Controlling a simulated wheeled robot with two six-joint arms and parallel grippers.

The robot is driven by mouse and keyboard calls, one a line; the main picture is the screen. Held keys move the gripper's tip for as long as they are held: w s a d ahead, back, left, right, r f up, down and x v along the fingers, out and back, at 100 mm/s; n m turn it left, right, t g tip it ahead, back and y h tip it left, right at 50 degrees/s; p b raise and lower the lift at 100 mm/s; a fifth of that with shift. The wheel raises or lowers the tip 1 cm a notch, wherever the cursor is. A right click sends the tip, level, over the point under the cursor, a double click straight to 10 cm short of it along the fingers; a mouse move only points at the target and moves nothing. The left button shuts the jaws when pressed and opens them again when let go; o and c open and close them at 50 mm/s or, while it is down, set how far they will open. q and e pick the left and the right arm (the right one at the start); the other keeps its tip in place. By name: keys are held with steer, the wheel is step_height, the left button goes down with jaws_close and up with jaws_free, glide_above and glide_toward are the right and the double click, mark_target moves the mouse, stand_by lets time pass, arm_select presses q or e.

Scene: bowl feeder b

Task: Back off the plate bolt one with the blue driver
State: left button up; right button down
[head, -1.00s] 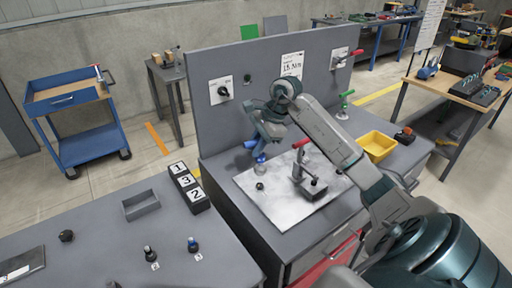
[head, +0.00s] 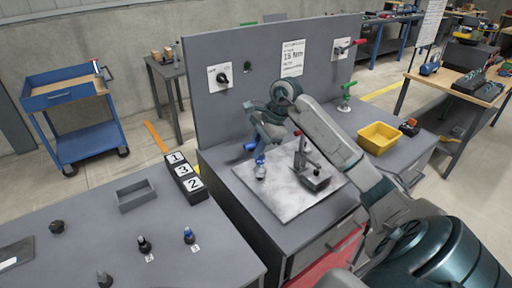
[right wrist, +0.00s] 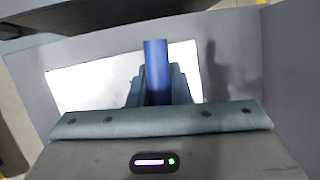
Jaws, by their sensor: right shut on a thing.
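The blue driver (head: 260,159) stands about upright over the left part of the pale metal plate (head: 290,205) on the bench. My right gripper (head: 259,146) is shut on it, and its blue handle (right wrist: 156,70) shows between the fingers in the right wrist view. The driver's lower end (head: 260,173) is at the spot of the plate bolt, which it hides. I cannot tell whether the driver is seated on the bolt. My left gripper is not in view.
A clamp with a red handle (head: 312,172) stands on the plate, right of the driver. A grey panel (head: 225,115) rises behind. A yellow bin (head: 379,138) is at right. The left table holds a grey tray (head: 136,196), number blocks (head: 184,176) and several small dark pieces.

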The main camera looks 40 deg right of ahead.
steer(key=shift+b, duration=0.6)
stand_by(1.1)
steer(key=shift+f+b, duration=0.85)
steer(key=shift+b, duration=0.05)
stand_by(0.5)
steer(key=shift+s+n+g+y+b, duration=0.15)
steer(key=shift+n+g+y+b, duration=0.25)
steer(key=shift+n, duration=0.8)
steer(key=shift+a+n+g+b, duration=0.1)
steer(key=shift+n+g+b, duration=0.2)
steer(key=shift+n+b, duration=0.2)
steer(key=shift+s+r+n+p, duration=0.1)
steer(key=shift+n+p, duration=0.25)
steer(key=shift+n, duration=0.35)
